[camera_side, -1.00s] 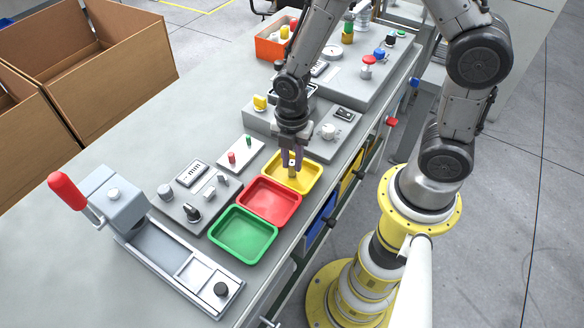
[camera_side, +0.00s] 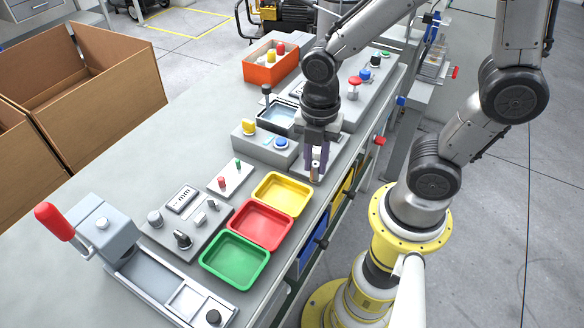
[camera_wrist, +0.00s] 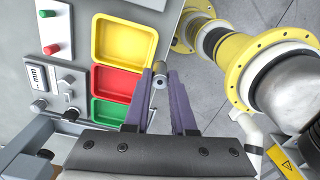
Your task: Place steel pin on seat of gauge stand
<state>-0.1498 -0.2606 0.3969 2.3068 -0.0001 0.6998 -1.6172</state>
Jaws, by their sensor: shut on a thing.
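My gripper (camera_side: 315,170) is shut on a small steel pin (camera_side: 315,174), held upright between the fingertips near the bench's right edge, beyond the yellow tray (camera_side: 281,190). In the wrist view the pin's round end (camera_wrist: 159,81) shows between the purple fingers, just right of the yellow tray. A grey unit with an "mm" display (camera_side: 182,200) and several knobs stands left of the trays; it looks like the gauge stand, but I cannot tell for sure. Its display also shows in the wrist view (camera_wrist: 37,77). I cannot make out a seat clearly.
A red tray (camera_side: 262,223) and a green tray (camera_side: 235,260) adjoin the yellow one; all look empty. A plate with red and green pegs (camera_side: 232,180), a red-handled fixture (camera_side: 105,228) and a control box (camera_side: 266,144) stand nearby. An orange bin (camera_side: 270,72) is at the back.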

